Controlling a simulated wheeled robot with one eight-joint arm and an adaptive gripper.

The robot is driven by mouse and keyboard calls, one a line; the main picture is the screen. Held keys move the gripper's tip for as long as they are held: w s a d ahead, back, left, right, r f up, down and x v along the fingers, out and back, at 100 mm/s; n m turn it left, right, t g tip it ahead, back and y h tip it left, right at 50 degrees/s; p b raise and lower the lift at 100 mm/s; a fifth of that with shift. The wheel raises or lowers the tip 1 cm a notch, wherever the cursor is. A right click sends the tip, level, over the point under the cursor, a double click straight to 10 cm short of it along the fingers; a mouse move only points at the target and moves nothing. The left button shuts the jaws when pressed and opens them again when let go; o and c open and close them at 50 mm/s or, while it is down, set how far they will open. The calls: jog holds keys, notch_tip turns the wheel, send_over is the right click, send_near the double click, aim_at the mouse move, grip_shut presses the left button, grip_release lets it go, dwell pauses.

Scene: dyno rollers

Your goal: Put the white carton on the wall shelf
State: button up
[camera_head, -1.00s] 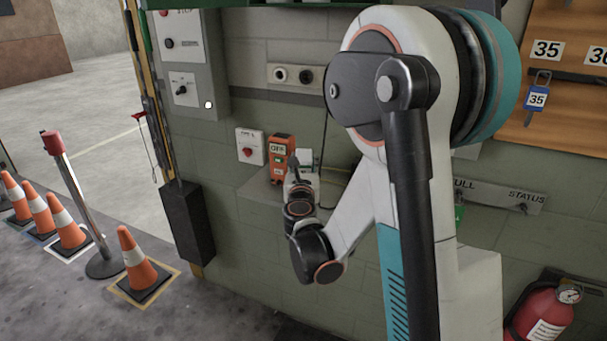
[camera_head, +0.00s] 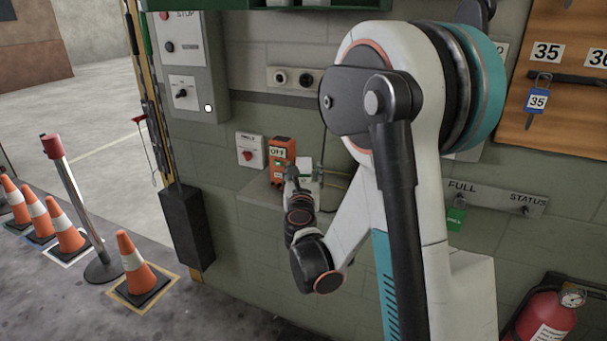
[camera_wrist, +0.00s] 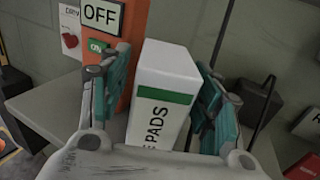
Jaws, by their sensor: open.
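The white carton (camera_wrist: 166,72) with a green band and the word "PADS" stands upright between my fingers in the wrist view. It is over the grey wall shelf (camera_wrist: 48,108); its base is hidden, so I cannot tell whether it rests there. My gripper (camera_wrist: 163,70) is open, with a teal-padded finger on each side of the carton. In the head view my gripper (camera_head: 300,174) is at the grey shelf (camera_head: 258,192), and the carton (camera_head: 309,169) is small and partly hidden behind it.
An orange box marked OFF (camera_head: 281,152) stands just left of the carton, close to my left finger. A red-knob switch box (camera_head: 250,150) is on the wall beside it. A dark block (camera_wrist: 256,101) is to the right. Cones and a post (camera_head: 75,195) stand at left.

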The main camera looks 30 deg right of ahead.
jog(key=s+a+m+g+y, duration=0.3)
jog(key=s+a+m, duration=0.3)
jog(key=s+m, duration=0.4)
jog(key=s+a+m+g+y, duration=0.2)
jog(key=s+a+m, duration=0.4)
jog(key=s+m, duration=0.4)
jog(key=s+a+m+g+y, duration=0.3)
jog(key=s+a+m, duration=0.3)
jog(key=s+m, duration=0.4)
jog(key=shift+s+f+g+y, duration=0.15)
jog(key=shift+s+g+y, duration=0.15)
jog(key=shift+s+y, duration=0.35)
jog(key=shift+s, duration=0.15)
